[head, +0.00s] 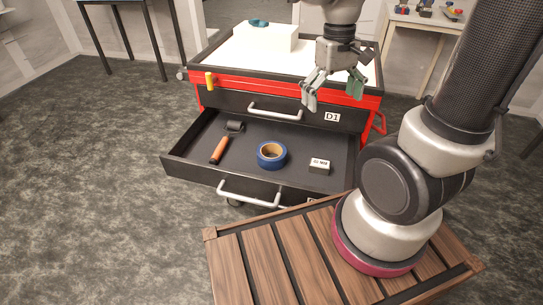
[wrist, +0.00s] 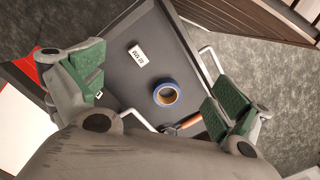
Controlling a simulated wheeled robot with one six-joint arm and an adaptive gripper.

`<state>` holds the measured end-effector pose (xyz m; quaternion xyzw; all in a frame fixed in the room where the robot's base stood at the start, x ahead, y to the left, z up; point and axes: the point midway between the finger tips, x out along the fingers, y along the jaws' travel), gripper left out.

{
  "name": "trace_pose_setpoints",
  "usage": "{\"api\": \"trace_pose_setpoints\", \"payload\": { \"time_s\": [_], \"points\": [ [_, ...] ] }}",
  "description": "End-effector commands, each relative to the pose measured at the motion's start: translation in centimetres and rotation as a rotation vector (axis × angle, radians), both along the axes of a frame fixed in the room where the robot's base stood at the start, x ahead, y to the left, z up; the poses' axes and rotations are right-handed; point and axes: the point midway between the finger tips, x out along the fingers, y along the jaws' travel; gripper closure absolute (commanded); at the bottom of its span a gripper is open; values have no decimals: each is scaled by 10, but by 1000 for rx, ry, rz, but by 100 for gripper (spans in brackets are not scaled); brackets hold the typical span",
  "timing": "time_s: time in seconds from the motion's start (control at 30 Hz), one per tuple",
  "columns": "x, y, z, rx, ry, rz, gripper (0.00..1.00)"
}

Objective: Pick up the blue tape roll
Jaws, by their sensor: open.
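The blue tape roll (head: 271,155) lies flat in the open lower drawer (head: 215,170) of the red tool cabinet, near the drawer's middle. It also shows in the wrist view (wrist: 166,94), between and beyond my fingers. My gripper (head: 334,93) is open and empty. It hangs above the cabinet's front edge, up and to the right of the tape roll and well apart from it. Its two green-padded fingers show in the wrist view (wrist: 155,92), spread wide on either side.
A roller-like tool with an orange-brown handle (head: 219,150) lies left of the tape, and a small labelled box (head: 320,166) lies right. The drawer has a handle (head: 248,197). The closed D1 drawer (head: 290,110) is above. A white box (head: 265,38) stands on the cabinet top.

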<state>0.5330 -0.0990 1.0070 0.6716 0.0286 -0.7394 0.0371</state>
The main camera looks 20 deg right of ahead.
Motion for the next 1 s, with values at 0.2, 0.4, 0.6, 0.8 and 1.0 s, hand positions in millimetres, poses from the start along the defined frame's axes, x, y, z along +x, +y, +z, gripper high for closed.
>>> {"api": "trace_pose_setpoints", "payload": {
  "time_s": [0.2,0.4,0.6,0.8,1.0],
  "points": [
    [37,27,-69,-56,101,-145,0],
    [66,52,-142,-120,124,-382,0],
    [102,73,-206,-152,58,-746,0],
    [147,88,-211,-75,-64,-1117,0],
    [158,91,-212,-48,-93,-1316,0]
  ]
}}
